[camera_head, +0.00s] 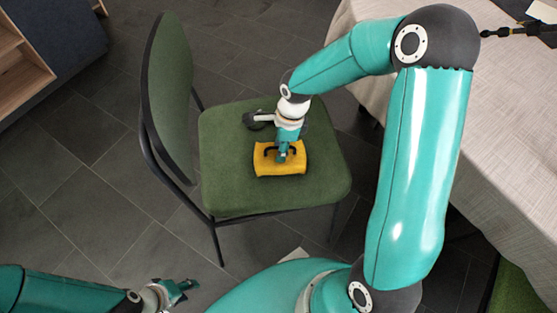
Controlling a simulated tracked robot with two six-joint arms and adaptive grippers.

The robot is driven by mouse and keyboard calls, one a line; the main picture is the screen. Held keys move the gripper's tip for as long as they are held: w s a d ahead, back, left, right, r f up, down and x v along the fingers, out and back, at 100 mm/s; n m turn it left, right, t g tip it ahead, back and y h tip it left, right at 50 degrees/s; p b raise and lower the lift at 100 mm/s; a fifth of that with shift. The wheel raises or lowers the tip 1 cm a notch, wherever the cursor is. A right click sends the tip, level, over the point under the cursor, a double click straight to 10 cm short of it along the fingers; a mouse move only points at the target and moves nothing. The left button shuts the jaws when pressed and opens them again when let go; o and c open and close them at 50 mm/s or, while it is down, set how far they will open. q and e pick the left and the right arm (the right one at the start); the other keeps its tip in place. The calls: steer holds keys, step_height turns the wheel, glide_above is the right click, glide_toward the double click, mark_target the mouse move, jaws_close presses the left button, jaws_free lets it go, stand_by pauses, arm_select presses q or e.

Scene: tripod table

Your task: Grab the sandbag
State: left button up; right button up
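The sandbag (296,164) is a yellow, roughly rectangular bag with a dark handle on its top. It lies on the green seat of a chair (225,190). My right gripper (283,155) points down at the middle of the sandbag, right at the handle. Its fingers overlap the handle in this view, and I cannot tell whether they are shut on it. My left gripper (180,291) is low in the picture, over the floor and away from the chair. Its fingers look spread and hold nothing.
The chair's green backrest (168,95) rises at the left of the seat. A table with a pale cloth (510,130) stands at the right, close to my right arm. A wooden shelf unit (20,60) is at the upper left. Grey tiled floor (75,170) is free left of the chair.

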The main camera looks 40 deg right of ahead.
jaws_close()
stand_by(0.4)
